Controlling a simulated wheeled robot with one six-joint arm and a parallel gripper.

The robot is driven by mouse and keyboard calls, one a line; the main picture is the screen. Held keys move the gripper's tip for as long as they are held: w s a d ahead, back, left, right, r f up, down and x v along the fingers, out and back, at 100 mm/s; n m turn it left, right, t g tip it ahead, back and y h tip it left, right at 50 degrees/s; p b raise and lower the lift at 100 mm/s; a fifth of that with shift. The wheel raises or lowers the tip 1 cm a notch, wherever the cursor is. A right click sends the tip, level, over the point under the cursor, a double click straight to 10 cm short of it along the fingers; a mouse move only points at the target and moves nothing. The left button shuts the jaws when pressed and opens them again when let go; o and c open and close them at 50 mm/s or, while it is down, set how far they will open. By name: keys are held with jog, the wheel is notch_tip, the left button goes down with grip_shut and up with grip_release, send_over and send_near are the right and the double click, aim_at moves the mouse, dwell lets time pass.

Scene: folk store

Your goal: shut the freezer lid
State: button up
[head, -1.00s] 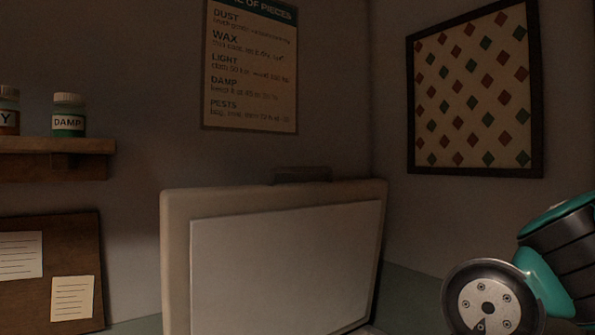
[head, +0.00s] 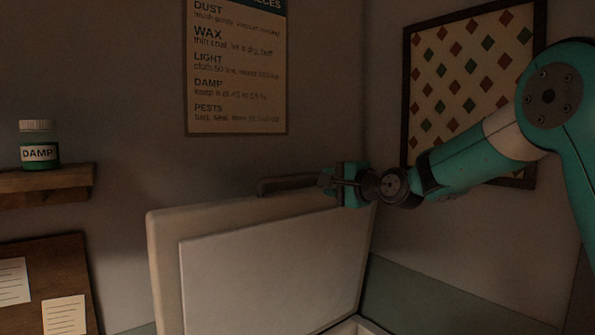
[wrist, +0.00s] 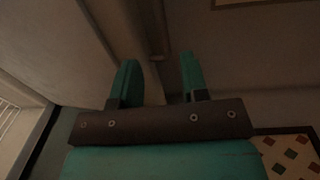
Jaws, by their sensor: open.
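The freezer lid (head: 270,265) stands raised, close to upright, with its pale inner panel facing me. A dark bar handle (head: 290,184) runs along its top edge. My gripper (head: 328,182) is at the right end of that handle, by the lid's upper right corner. In the wrist view the two teal fingers (wrist: 160,75) are apart, with the lid (wrist: 60,40) to the left. A brownish bar, apparently the handle (wrist: 154,30), lies beyond and between the fingertips. I cannot tell whether they touch it. A bit of the freezer body (head: 360,326) shows at the lid's lower right.
A shelf (head: 45,187) with a "DAMP" jar (head: 39,145) is on the left wall, above a board with notes (head: 40,285). A printed poster (head: 236,70) and a framed diamond pattern (head: 470,85) hang behind. A wire basket (wrist: 8,120) shows in the wrist view.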

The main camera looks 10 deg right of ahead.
aim_at(299, 177)
jog(key=p+x, duration=0.6)
jog(key=x, duration=0.6)
jog(key=shift+w+r, duration=0.15)
jog(key=shift+w+a, duration=0.25)
jog(key=shift+w, duration=0.3)
grip_shut()
